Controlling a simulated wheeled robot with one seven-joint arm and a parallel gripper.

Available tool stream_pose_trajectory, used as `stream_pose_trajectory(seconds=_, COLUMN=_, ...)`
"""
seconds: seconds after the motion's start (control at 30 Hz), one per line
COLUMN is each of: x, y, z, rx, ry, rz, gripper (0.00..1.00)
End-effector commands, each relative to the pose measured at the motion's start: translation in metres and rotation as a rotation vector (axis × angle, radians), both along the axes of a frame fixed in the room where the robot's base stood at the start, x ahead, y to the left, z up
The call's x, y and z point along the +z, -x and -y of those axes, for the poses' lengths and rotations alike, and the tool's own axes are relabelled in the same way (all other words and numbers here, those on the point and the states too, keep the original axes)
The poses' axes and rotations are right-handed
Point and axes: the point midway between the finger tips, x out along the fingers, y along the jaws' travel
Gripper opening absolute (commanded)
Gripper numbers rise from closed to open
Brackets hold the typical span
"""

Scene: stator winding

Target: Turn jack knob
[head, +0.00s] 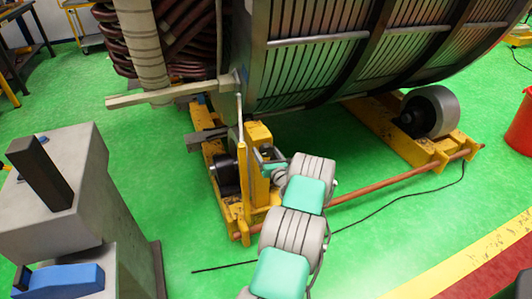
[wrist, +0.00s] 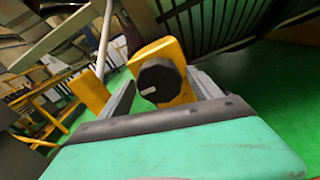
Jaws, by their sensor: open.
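The jack knob (wrist: 156,80) is a round black knob with a white mark, on the face of a yellow jack block (wrist: 158,50) in the wrist view. My gripper (wrist: 162,84) is open. Its two fingers point toward the block, one on each side of the knob, with the knob between them in the picture. I cannot tell whether either finger touches it. In the head view my gripper (head: 268,160) is beside the yellow jack post (head: 258,140), below the large stator (head: 330,50). The knob cannot be made out there.
The stator rests on a yellow roller frame (head: 370,118) with a grey roller (head: 432,110). A reddish rod (head: 385,187) and black cable (head: 400,212) lie to the right. A grey machine (head: 65,180) stands left, a red bucket (head: 522,130) right. Green floor is open.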

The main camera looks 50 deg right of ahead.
Motion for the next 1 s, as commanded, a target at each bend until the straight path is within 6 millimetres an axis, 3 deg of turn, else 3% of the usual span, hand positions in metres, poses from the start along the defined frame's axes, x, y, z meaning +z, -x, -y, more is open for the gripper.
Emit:
stream_pose_trajectory(seconds=0.27, x=0.0003, y=-0.0014, z=0.0027, rx=-0.002, ry=0.000, rz=0.000, gripper=0.72)
stream_pose_trajectory(seconds=1.0, x=0.0001, y=-0.0014, z=0.0023, rx=-0.002, ry=0.001, rz=-0.001, gripper=0.12)
